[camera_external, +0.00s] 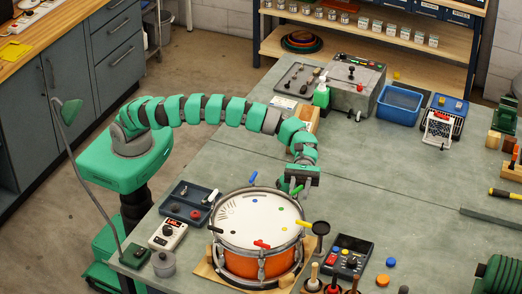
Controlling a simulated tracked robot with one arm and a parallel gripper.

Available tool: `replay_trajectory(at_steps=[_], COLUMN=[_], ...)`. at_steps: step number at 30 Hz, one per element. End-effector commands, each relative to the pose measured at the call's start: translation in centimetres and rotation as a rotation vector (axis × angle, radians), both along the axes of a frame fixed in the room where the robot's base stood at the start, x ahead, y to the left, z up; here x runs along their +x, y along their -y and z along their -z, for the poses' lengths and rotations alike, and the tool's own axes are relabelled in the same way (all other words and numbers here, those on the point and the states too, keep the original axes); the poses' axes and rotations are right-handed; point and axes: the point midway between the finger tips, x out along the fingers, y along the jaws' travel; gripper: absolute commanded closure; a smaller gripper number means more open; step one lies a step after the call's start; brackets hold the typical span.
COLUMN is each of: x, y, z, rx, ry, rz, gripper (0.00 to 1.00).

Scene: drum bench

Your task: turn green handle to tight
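The drum (258,262) has an orange shell and a white head (245,215), and stands on a wooden board on the bench. Coloured handles sit around its rim. The green handle (296,190) is at the far right of the rim. My gripper (301,190) points down right at the green handle and partly hides it. I cannot tell whether its fingers are shut on the handle or only around or beside it. The blue handle (253,177) is at the back, the yellow handle (302,224) at the right, the red handle (262,244) at the front.
A round black pad (321,229) on a stand is close right of the drum. A blue tray (188,203) and a white meter (167,236) lie left of the drum.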

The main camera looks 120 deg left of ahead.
Motion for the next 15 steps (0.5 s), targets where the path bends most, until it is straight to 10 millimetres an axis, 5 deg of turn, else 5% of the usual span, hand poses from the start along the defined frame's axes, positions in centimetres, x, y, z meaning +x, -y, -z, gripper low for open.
replay_trajectory(at_steps=[8, 15], x=[-0.5, -1.6], y=[0.4, -3.8], z=[0.3, -0.1], rx=[-0.011, -0.009], ry=[-0.002, -0.001], rz=[-0.058, -0.064], gripper=[0.71, 0.71])
